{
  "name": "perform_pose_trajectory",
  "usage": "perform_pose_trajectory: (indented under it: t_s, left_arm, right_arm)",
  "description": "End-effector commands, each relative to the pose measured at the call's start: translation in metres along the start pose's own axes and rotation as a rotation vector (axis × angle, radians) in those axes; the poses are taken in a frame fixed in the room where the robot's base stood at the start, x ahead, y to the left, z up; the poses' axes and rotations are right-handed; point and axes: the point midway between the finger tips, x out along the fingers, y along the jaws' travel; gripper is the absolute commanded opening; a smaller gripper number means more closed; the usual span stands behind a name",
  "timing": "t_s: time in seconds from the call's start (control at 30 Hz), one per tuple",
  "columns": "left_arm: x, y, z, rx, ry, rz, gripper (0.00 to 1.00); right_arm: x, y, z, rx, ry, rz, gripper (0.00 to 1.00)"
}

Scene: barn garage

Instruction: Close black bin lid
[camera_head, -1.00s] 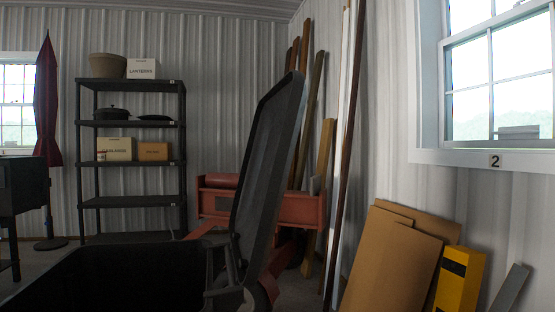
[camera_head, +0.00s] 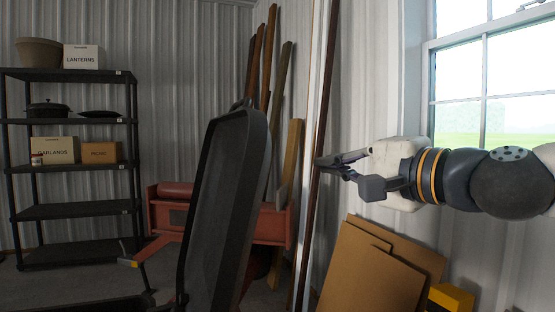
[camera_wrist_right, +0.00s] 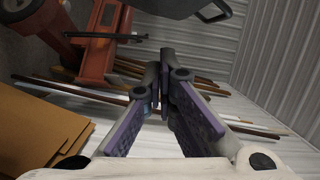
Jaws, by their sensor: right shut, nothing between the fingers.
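The black bin lid (camera_head: 225,205) stands open, nearly upright, in the middle of the head view. Its handle (camera_head: 242,104) is at the top edge. Only a sliver of the black bin's rim (camera_head: 118,304) shows at the bottom; the rest of the bin is out of frame. My right gripper (camera_head: 326,163) is shut and empty, to the right of the lid and apart from it, pointing left. In the right wrist view the shut fingertips (camera_wrist_right: 166,62) are below the dark lid (camera_wrist_right: 155,8) and its handle (camera_wrist_right: 215,12). My left gripper is not in view.
A red machine (camera_head: 268,222) stands behind the lid. Wooden boards (camera_head: 288,165) lean in the corner. Cardboard sheets (camera_head: 370,270) and a yellow object (camera_head: 450,297) are below my right arm. A black shelf (camera_head: 70,212) stands at the left; a window is at the right.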

Motion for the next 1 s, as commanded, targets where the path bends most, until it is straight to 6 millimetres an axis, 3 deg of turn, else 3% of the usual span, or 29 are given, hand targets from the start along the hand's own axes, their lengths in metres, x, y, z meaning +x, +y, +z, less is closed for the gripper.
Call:
perform_pose_trajectory:
  t_s: [0.03, 0.13, 0.47, 0.7, 1.0]
  left_arm:
    - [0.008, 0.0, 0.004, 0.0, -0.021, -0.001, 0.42]
    - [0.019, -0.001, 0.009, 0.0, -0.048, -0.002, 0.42]
    - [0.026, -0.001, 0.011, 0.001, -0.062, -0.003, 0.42]
    - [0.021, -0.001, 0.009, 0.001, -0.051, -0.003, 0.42]
    - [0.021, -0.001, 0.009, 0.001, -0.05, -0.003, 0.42]
  right_arm:
    - [0.009, 0.011, 0.0, 0.003, -0.002, 0.012, 0.0]
    - [0.03, 0.016, 0.001, 0.005, -0.003, 0.017, 0.0]
    - [0.1, 0.011, 0.002, 0.001, -0.003, 0.012, 0.0]
    - [0.106, 0.007, 0.034, -0.001, -0.002, 0.01, 0.0]
    - [0.107, 0.009, 0.04, 0.001, -0.001, 0.01, 0.0]
